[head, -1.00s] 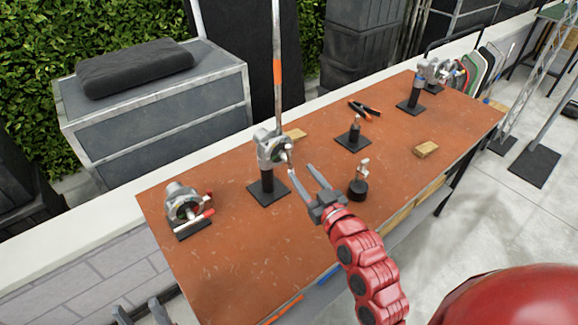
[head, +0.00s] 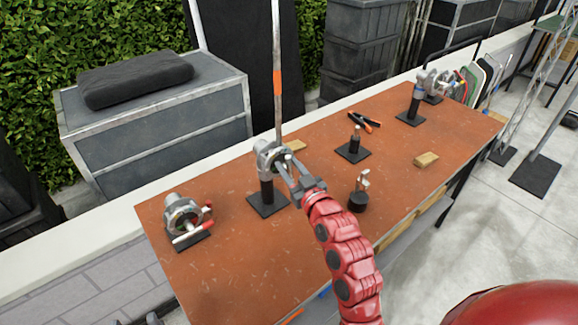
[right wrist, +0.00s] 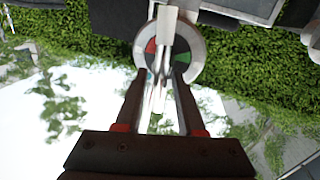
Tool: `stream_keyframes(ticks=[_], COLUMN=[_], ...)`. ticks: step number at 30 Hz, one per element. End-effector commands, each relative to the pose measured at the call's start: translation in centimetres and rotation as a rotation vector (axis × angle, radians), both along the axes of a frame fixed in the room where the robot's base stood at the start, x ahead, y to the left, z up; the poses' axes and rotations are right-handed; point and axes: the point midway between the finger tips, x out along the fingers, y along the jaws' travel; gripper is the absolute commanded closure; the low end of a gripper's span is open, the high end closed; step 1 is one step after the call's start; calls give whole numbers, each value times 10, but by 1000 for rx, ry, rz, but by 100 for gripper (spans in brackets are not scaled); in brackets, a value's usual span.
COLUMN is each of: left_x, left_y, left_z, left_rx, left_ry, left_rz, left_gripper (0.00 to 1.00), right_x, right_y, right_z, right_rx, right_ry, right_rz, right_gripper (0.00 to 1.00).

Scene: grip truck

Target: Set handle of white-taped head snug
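A grey metal grip head (head: 268,152) sits on a black post with a square base, left of the table's middle. A tall rod with an orange band rises at it. My right gripper (head: 284,170) is at this head's right side. In the right wrist view the head's round face (right wrist: 181,58) shows red and green patches, and a pale handle (right wrist: 160,85) points between my fingers (right wrist: 160,75). The fingers are apart, on either side of the handle; contact cannot be told. White tape is not clear. My left gripper's tips (head: 138,320) barely show at the bottom edge, apart.
A third head (head: 425,82) stands on a post at the far right. A small black stand (head: 354,148), a black round weight (head: 358,199), a clamp (head: 366,120) and a wood block (head: 426,160) are nearby.

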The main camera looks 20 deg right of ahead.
Motion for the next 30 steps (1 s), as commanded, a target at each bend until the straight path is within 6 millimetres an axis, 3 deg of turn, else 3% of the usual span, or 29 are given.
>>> stream_keyframes(ticks=[1,6,14,21,30], left_x=[0,0,0,0,0], left_y=[0,0,0,0,0], left_z=[0,0,-2,-20,-19], left_rx=[0,0,0,0,0], left_ry=[0,0,0,0,0], left_rz=[0,0,0,0,0], left_gripper=[45,45,45,45,45], right_x=[0,0,0,1,1], right_y=[0,0,0,-4,-4], right_z=[0,0,-1,-1,0], right_rx=[0,0,7,147,171], right_ry=[0,0,3,49,64], right_rz=[0,0,0,-2,-1], right_gripper=[73,100,100,100,100])
